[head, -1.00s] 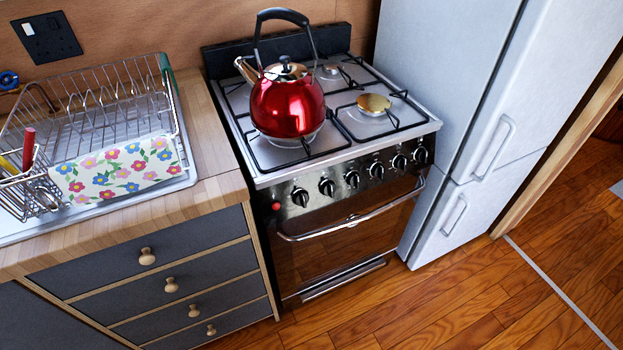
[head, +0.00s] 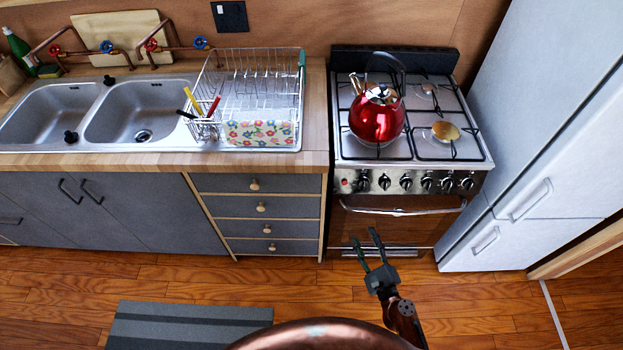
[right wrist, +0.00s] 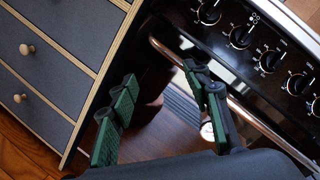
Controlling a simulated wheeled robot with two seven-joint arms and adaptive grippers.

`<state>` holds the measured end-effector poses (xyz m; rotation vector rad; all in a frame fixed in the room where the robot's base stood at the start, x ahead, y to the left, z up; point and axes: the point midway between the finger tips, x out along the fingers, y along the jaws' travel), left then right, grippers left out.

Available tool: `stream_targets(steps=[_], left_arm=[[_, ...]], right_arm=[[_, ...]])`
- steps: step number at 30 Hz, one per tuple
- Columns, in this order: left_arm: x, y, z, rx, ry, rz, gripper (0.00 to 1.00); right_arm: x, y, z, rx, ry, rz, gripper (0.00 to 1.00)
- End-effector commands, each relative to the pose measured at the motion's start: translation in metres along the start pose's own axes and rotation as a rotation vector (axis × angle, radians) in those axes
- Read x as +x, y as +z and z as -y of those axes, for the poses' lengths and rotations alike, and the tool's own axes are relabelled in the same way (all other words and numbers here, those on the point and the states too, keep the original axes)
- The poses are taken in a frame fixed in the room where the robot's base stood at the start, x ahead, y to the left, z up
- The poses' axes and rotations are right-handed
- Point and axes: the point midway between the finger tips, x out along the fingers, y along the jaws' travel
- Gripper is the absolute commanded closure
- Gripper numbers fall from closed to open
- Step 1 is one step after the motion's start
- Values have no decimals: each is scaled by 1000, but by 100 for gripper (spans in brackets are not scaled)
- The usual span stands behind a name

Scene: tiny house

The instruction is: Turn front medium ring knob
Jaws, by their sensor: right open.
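The stove (head: 412,150) has a dark front panel with a row of several black knobs (head: 406,182). The knobs also show in the right wrist view (right wrist: 270,61), at the upper right. I cannot read which knob is the front medium ring one. My right gripper (head: 366,237) is open and empty, in front of the oven door and below the knob row. In the right wrist view its green-padded fingers (right wrist: 159,78) are spread before the oven door, with the knobs beyond the right finger. No knob is between them. My left gripper is not in view.
The oven handle (head: 403,211) juts out below the knobs. A red kettle (head: 377,121) stands on the left side of the hob. Drawers (head: 270,207) are left of the stove and a fridge (head: 513,150) is right.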

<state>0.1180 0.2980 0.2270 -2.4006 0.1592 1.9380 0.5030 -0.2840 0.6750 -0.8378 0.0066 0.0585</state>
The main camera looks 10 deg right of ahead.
Motion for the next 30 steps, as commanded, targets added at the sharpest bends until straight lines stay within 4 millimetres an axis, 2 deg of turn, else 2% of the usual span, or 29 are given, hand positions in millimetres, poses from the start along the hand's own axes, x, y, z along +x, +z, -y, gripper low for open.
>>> stream_targets(steps=[1,3,6,9,12,17,24,30], left_arm=[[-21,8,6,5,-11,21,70],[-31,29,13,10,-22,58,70],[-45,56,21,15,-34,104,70],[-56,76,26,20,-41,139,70],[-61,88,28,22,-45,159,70],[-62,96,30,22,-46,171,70],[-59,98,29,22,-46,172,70],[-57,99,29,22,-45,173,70]], right_arm=[[8,19,43,132,-61,-11,56],[14,24,74,315,-124,-35,56],[20,26,109,536,-196,-61,56],[24,27,130,697,-243,-77,56],[26,26,140,794,-270,-87,56],[36,22,144,841,-282,-92,56],[72,14,152,837,-281,-91,56],[94,9,156,837,-281,-92,56]])
